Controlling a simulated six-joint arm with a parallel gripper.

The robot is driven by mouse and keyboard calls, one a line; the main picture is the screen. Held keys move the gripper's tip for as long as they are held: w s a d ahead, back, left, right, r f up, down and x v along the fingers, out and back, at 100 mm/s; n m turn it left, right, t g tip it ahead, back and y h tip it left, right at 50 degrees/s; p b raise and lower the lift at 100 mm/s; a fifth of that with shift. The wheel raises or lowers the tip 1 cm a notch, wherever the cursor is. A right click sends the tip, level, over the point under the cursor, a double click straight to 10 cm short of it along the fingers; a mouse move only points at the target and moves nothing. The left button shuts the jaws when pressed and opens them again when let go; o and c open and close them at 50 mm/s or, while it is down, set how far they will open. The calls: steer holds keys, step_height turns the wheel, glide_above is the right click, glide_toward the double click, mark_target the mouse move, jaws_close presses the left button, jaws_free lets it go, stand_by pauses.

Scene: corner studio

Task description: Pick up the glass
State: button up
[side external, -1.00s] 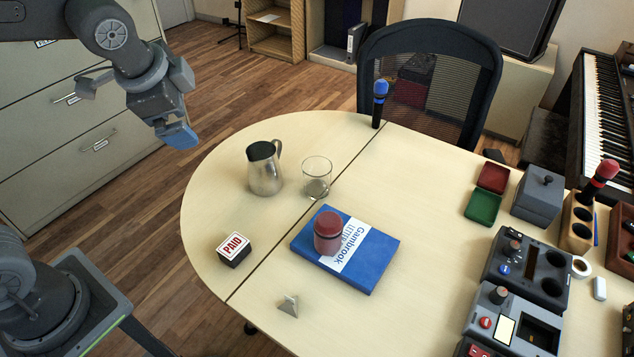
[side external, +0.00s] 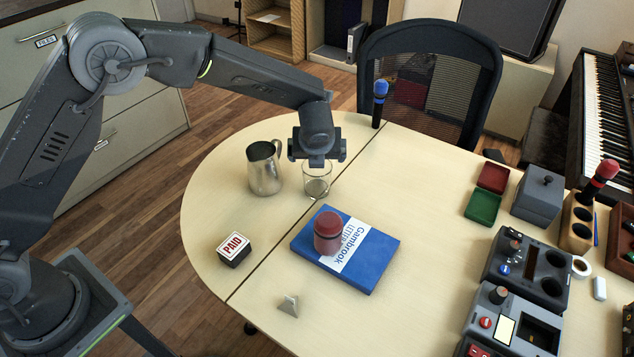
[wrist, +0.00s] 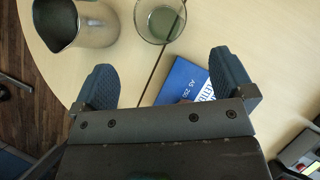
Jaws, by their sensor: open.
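The clear glass (side external: 317,186) stands upright on the table beside the metal pitcher. In the wrist view the glass (wrist: 160,22) shows at the top, beyond the fingertips and roughly centred between them. My gripper (side external: 317,160) is over the glass in the side view and hides its upper part. In the wrist view my gripper (wrist: 167,75) is open, its two dark pads wide apart with nothing between them but table and a book corner.
The steel pitcher (side external: 264,172) stands close left of the glass. A blue book (side external: 372,268) with a red jar (side external: 328,232) on it lies in front. A PAID stamp block (side external: 234,248) and a blue microphone (side external: 379,103) stand apart. The table's right side holds trays and devices.

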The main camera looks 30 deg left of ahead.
mark_target(317, 178)
steer(key=x, duration=1.2)
steer(key=shift+w+f, duration=0.1)
steer(key=shift+f, duration=0.05)
steer(key=c, duration=1.2)
